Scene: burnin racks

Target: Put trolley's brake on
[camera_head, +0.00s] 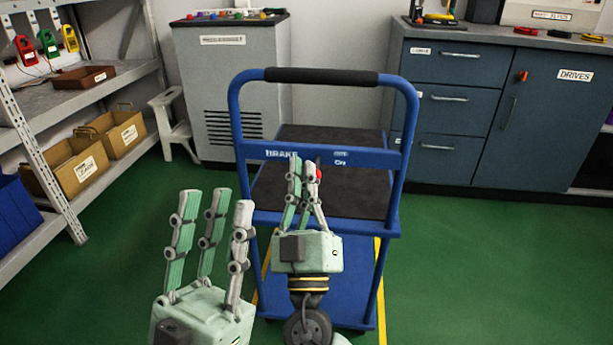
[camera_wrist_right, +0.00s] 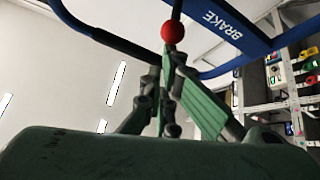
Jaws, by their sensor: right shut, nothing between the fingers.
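The blue trolley (camera_head: 394,160) stands in the middle of the head view, with a black grip on its top bar. Its crossbar (camera_head: 368,157) carries the word BRAKE and an ON mark to the right. The brake's red ball knob (camera_head: 319,172) shows just below the crossbar, partly behind my right gripper (camera_head: 304,168). In the right wrist view the knob (camera_wrist_right: 173,32) sits on a dark stem, just beyond the shut, empty fingertips (camera_wrist_right: 170,62). I cannot tell whether they touch it. My left gripper (camera_head: 218,198) is open and empty, lower left of the trolley.
A metal shelf (camera_head: 50,215) with cardboard bins (camera_head: 122,140) stands on the left. A grey cabinet (camera_head: 225,80) and a white step stool (camera_head: 172,120) are behind. Blue drawers (camera_head: 450,107) stand at the back right. The green floor (camera_head: 480,270) on the right is clear.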

